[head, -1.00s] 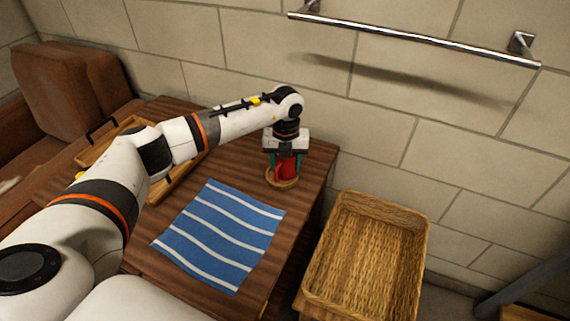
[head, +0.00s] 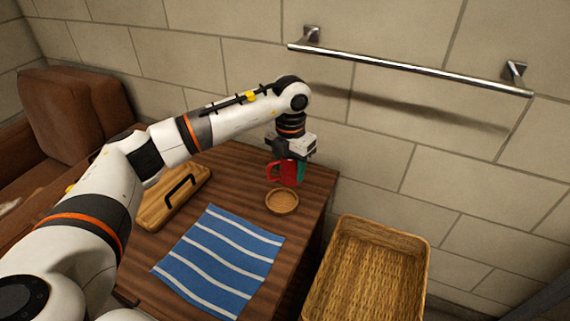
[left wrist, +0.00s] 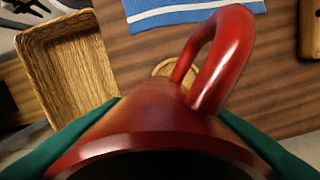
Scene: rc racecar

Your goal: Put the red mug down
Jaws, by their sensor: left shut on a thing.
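The red mug (head: 284,175) is held by my left gripper (head: 289,165) at the back right of the wooden table (head: 235,170). In the head view it appears just behind and above a round wooden coaster (head: 282,202), apart from it. In the left wrist view the mug (left wrist: 160,120) fills the lower middle, its handle (left wrist: 225,60) pointing up the picture, with a green finger on either side. The coaster (left wrist: 165,67) shows partly behind the mug there. My right gripper is not in view.
A blue striped cloth (head: 222,258) lies on the table in front of the coaster. A wicker basket (head: 375,275) stands right of the table. A metal towel bar (head: 410,70) is on the wall behind.

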